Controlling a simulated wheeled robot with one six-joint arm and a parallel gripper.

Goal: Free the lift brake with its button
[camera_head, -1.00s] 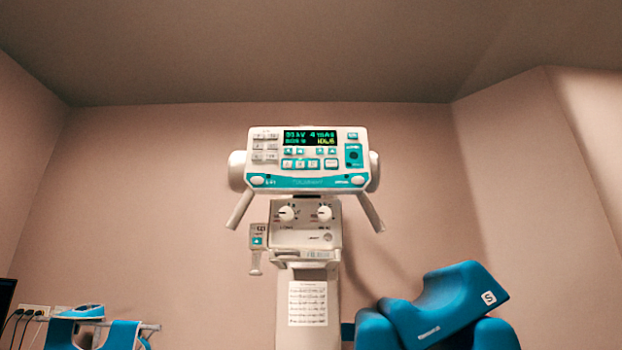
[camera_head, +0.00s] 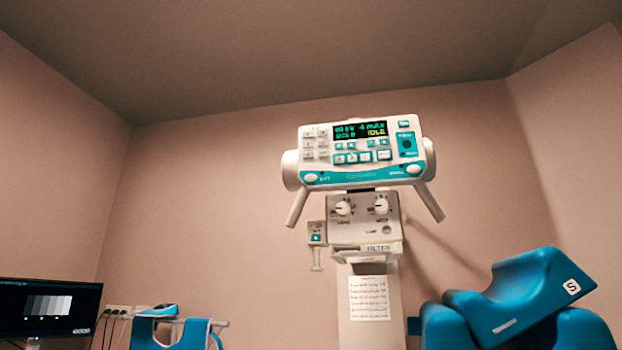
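The X-ray head's control panel (camera_head: 366,172) is in the middle right, white with a teal lower band, slightly tilted in the picture. A white oval button (camera_head: 311,178) sits at the band's left end, with a small label beside it that may read LIFT. A similar oval button (camera_head: 413,169) sits at the right end, its label too blurred to read. The screen (camera_head: 360,130) is lit in green and yellow, with IDLE in yellow. My gripper is not in view, and nothing covers the panel.
Two grey-white handles slant down below the panel, the left handle (camera_head: 298,207) and the right handle (camera_head: 430,202). A box with two knobs (camera_head: 365,220) hangs under it on a column (camera_head: 373,330). Blue cushions (camera_head: 535,300) stand lower right, a monitor (camera_head: 48,308) lower left.

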